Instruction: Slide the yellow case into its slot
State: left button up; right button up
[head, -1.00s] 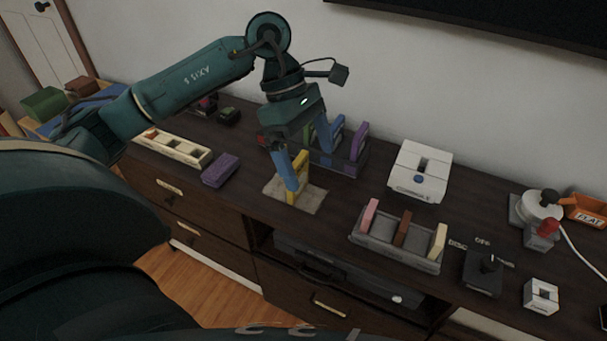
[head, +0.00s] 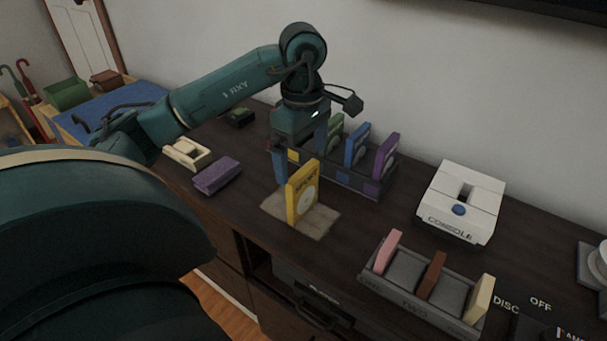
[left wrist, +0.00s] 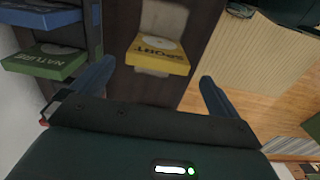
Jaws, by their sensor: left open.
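The yellow case (head: 303,192), marked SPORT, stands upright on a beige mat (head: 325,217) on the dark cabinet top. In the left wrist view the case (left wrist: 158,56) lies beyond the fingertips, with nothing gripping it. My left gripper (head: 300,150) is open and empty, behind and above the case. A dark rack (head: 343,178) behind holds green (head: 335,133), blue (head: 357,145) and purple (head: 386,156) cases. My gripper partly hides the slot there. My right gripper is not in view.
A purple box (head: 217,176) and a cream tray (head: 187,153) lie left of the mat. A white console (head: 460,203) stands right of the rack. A grey holder (head: 411,309) with pink, brown and cream pieces is at front right. Dark top is clear between.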

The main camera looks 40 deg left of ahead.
aim_at(303, 171)
pick_arm(q)
notch_tip(303, 171, down, 6)
jog(key=shift+w+r, duration=0.1)
jog(key=shift+c, duration=0.6)
jog(key=c, duration=0.8)
